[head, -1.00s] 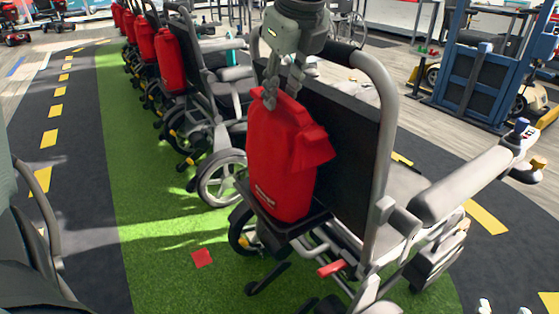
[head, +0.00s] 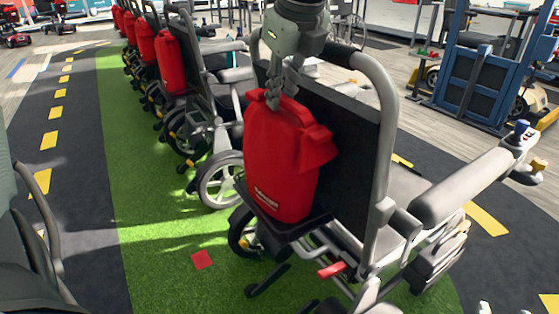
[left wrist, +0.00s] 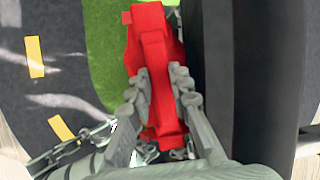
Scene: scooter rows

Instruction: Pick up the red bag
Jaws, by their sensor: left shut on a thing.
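The red bag (head: 282,165) stands on a dark ledge (head: 290,228) behind the backrest of the nearest wheelchair-like scooter (head: 345,125). A small white label shows low on its front. My left gripper (head: 274,98) comes down from above and is shut on the bag's top edge. In the left wrist view the red bag (left wrist: 155,50) lies between the two chain-like fingers of my left gripper (left wrist: 160,82), which press on it from both sides. I cannot tell whether the bag's underside touches the ledge. My right gripper does not show.
More scooters with red bags (head: 171,62) stand in a row at the back left on green flooring (head: 150,235). The grey frame tube (head: 385,110) and armrest (head: 470,185) are close on the right. A blue frame (head: 480,85) stands at the back right.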

